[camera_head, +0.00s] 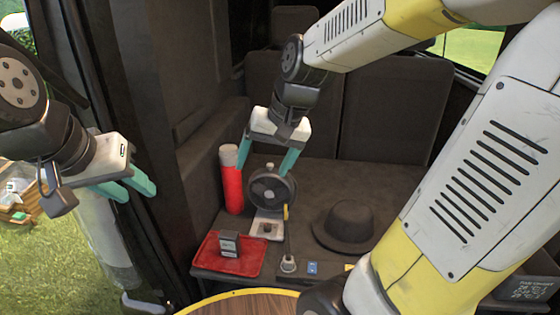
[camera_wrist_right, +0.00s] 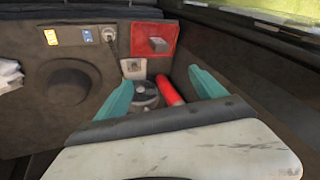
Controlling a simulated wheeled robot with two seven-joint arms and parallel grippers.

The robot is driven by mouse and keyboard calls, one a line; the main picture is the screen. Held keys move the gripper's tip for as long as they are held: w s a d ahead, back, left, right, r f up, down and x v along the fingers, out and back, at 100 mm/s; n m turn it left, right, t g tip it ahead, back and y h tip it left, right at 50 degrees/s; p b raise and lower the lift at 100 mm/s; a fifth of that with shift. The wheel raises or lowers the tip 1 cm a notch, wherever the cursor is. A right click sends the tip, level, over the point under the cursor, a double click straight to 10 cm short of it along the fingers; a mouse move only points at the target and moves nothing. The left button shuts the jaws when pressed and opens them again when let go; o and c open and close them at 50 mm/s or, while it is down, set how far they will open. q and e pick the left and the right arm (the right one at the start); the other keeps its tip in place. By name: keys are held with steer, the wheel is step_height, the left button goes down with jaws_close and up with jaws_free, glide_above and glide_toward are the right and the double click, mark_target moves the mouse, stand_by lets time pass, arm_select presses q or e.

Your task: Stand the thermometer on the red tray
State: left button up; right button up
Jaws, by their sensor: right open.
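A small dark grey device with a pale face, which looks like the thermometer (camera_head: 229,243), stands upright on the red tray (camera_head: 245,268) in the head view. In the right wrist view it is a grey box (camera_wrist_right: 158,45) on the tray (camera_wrist_right: 140,30). My right gripper (camera_head: 267,160) is open and empty, above and behind the tray, with its fingers over a round fan. Its fingers also frame the wrist view (camera_wrist_right: 160,78). My left gripper (camera_head: 139,197) is open and empty at the left, outside the door frame, away from the tray.
A red cylinder with a grey top (camera_head: 232,180) stands left of the round fan (camera_head: 271,190). A small white box (camera_head: 267,228) sits between fan and tray. A dark hat (camera_head: 348,225) lies to the right. A blue card (camera_head: 312,267) lies near the front edge.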

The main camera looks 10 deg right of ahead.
steer(key=s+d+r+n+t, duration=0.1)
steer(key=s+d+r, duration=0.3)
steer(key=s, duration=0.5)
steer(key=shift+s+n+t+h, duration=0.2)
steer(key=shift+n+t+h, duration=0.2)
steer(key=shift+t, duration=0.4)
